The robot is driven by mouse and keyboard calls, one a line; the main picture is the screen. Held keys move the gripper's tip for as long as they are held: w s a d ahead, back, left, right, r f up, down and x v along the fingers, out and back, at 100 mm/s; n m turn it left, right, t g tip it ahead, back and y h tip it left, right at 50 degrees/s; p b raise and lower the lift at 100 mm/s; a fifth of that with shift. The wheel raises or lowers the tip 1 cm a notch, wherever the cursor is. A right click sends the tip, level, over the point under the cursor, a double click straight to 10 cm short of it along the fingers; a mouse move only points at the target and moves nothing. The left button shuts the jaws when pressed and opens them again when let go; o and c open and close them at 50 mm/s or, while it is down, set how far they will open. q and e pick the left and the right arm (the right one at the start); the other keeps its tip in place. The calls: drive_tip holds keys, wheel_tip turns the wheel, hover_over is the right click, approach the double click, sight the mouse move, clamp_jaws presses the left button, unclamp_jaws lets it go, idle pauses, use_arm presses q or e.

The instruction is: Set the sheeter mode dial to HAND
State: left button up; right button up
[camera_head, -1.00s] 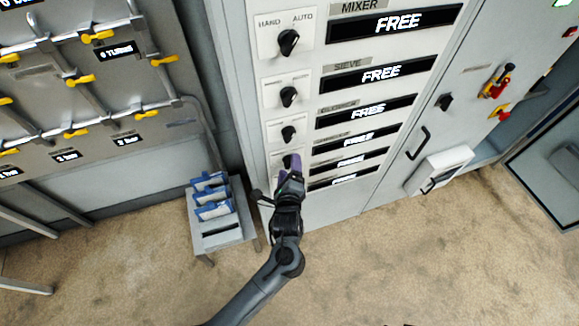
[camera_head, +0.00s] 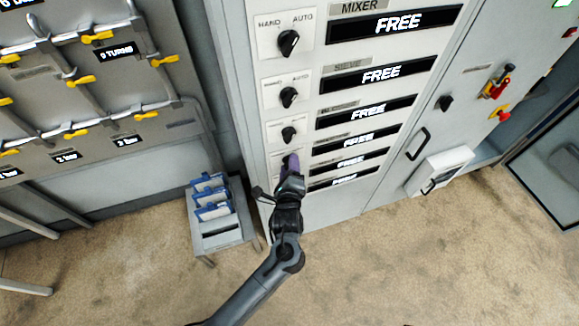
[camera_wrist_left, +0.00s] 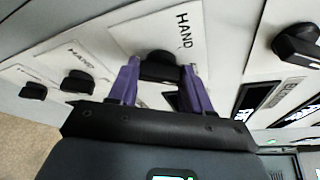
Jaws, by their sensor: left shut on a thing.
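My left gripper (camera_head: 290,164) is at the fourth mode dial down the cabinet's left column. In the wrist view, its purple fingers (camera_wrist_left: 161,67) sit on either side of a black dial (camera_wrist_left: 160,68) on a white plate (camera_wrist_left: 145,32) and are shut on it. The word HAND is readable on that plate; its AUTO mark does not show. The gripper hides this dial in the head view, and its name strip is too small to read. Which mark the dial points to cannot be told. My right gripper is not in view.
Above are the mixer dial (camera_head: 288,42), the sieve dial (camera_head: 289,97) and a third dial (camera_head: 289,135). Several displays, the top ones reading FREE, stand to their right. A grey stand (camera_head: 222,238) with blue-and-white packs is left of my arm. Open floor lies in front.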

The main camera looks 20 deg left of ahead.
use_arm(q)
drive_tip(key=shift+f+n+t+y+b, duration=0.2)
drive_tip(key=shift+n+t+b, duration=0.4)
drive_tip(key=shift+n, duration=1.25)
drive_tip(key=shift+f+n+t+y+b, duration=0.1)
drive_tip(key=shift+n+t+y+b, duration=0.5)
drive_tip(key=shift+n, duration=1.3)
drive_tip(key=shift+f+n+t+b, duration=0.1)
drive_tip(key=shift+n+t+b, duration=0.2)
drive_tip(key=shift+n+t, duration=1.05)
drive_tip(key=shift+n+g, duration=0.55)
drive_tip(key=shift+n, duration=0.05)
drive_tip(key=o, duration=1.1)
drive_tip(key=shift+c, duration=0.2)
drive_tip(key=v, duration=1)
drive_tip(key=shift+s, duration=0.35)
